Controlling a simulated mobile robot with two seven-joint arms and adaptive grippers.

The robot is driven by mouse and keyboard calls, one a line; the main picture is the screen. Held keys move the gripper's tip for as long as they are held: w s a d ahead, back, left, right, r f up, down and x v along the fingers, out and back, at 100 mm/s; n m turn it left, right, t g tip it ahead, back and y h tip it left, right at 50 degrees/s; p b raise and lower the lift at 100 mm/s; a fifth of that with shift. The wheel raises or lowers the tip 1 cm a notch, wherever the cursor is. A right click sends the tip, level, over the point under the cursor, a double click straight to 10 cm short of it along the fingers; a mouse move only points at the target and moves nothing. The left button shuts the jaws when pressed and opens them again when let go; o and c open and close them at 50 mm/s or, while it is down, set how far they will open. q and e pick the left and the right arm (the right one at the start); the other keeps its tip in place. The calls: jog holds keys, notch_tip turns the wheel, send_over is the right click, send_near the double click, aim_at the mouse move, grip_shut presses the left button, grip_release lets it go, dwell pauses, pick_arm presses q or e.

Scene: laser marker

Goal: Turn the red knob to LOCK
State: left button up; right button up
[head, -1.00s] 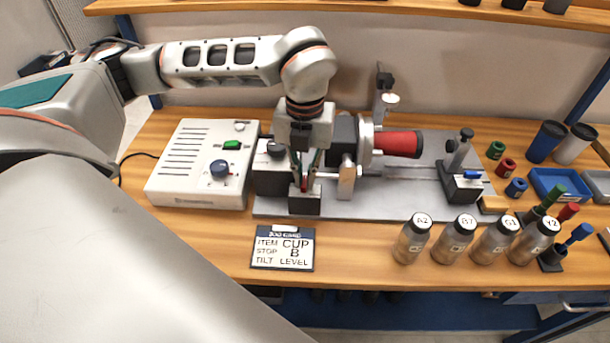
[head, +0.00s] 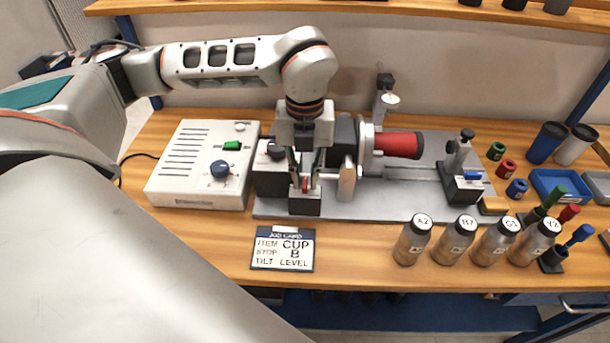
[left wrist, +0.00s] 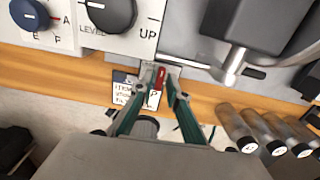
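The small red knob (head: 305,184) stands up from a grey-topped dark block (head: 305,205) at the front left of the fixture. My left gripper (head: 304,178) points down at it, with one finger on each side. In the left wrist view the red knob (left wrist: 159,77) shows as a narrow, slightly tilted lever between the fingertips (left wrist: 161,74). Gaps seem to show beside it, so the fingers look open around it. Any LOCK marking is hidden or too small to read. My right gripper is not in view.
A white control box (head: 200,165) with a blue knob (head: 220,169) stands left. A red cylinder (head: 398,145) is in the fixture to the right. A job card (head: 283,249) lies in front. Several labelled bottles (head: 412,243) stand front right.

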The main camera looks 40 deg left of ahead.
pick_arm(q)
notch_tip(320, 180, up, 12)
dwell(0.7)
jog(key=shift+r, duration=0.1)
notch_tip(320, 180, up, 7)
jog(key=p, duration=0.6)
send_over(305, 182)
dwell(0.6)
